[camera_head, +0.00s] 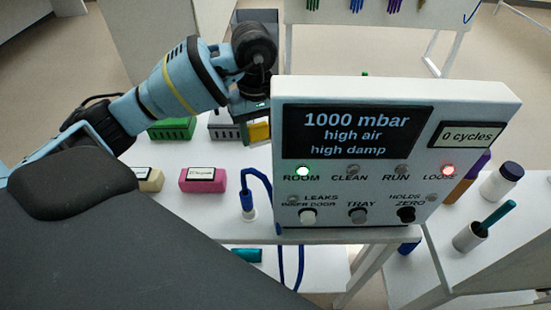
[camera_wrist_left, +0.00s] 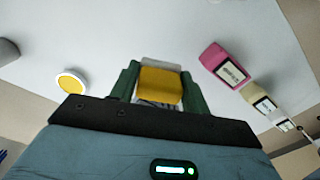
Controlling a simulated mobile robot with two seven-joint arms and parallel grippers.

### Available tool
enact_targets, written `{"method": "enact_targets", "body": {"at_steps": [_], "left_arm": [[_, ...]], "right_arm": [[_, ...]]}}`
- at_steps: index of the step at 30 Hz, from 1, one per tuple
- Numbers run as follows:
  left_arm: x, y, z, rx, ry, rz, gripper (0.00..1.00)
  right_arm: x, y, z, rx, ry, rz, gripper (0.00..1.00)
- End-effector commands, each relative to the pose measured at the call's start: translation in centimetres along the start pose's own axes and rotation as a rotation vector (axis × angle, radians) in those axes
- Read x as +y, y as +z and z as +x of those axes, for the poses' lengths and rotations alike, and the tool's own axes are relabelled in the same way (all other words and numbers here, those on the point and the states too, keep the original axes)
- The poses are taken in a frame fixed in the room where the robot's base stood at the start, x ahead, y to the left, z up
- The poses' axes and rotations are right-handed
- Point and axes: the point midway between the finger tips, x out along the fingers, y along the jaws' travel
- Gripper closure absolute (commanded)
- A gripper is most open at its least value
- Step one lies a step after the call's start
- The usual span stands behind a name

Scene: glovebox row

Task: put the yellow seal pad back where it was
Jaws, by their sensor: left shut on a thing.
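The yellow seal pad (camera_wrist_left: 160,85) is a small block between the two green fingers of my left gripper (camera_wrist_left: 160,82) in the left wrist view. The gripper is shut on it, and pale patches show at its far and near edges. In the head view my left gripper (camera_head: 254,112) is beside the left edge of the display panel, and part of the yellow pad (camera_head: 259,132) shows under it. The panel hides the rest. The pad's height above the white table is hard to tell. My right gripper is in neither view.
A pink block (camera_head: 203,180), a beige block (camera_head: 150,180), a green block (camera_head: 172,129) and a grey block (camera_head: 222,125) stand on the white table. The display panel (camera_head: 470,190) rises at right. A yellow disc with a white rim (camera_wrist_left: 71,82) lies left in the wrist view.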

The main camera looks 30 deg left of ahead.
Motion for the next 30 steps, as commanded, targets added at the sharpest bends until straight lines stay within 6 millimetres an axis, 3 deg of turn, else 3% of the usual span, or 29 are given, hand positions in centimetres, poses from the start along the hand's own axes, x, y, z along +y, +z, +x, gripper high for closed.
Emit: {"method": "enact_targets", "body": {"at_steps": [8, 19, 30], "left_arm": [[0.0, 0.0, 0.2, 0.000, -0.001, 0.000, 0.72], [-0.1, 0.1, 5.5, -0.001, -0.002, -0.001, 0.72], [0.0, 0.0, 7.1, -0.001, -0.002, 0.000, 0.72]], "right_arm": [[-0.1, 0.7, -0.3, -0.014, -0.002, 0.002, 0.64], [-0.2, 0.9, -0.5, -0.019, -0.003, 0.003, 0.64], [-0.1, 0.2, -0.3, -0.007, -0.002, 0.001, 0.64]]}}
